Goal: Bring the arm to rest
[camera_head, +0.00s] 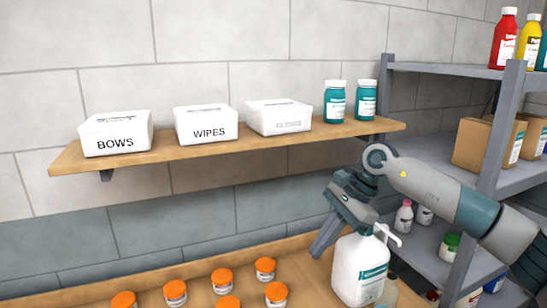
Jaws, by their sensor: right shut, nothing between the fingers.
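My right arm comes in from the right, and its right gripper (321,245) is below the wall shelf, pointing down and to the left. Its fingers are shut with nothing between them. A white pump bottle (358,272) with a teal label stands on the wooden counter (300,269), just below and right of the fingers in the picture. The hand overlaps the area by the pump head, and I cannot tell how close they are in depth. My left gripper is not in view.
The wall shelf (225,153) holds a BOWS box (116,133), a WIPES box (206,123), a third white box (279,117) and two teal bottles (335,103). Several orange-capped jars (222,281) stand on the counter. A grey rack (493,140) with bottles and boxes is at right.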

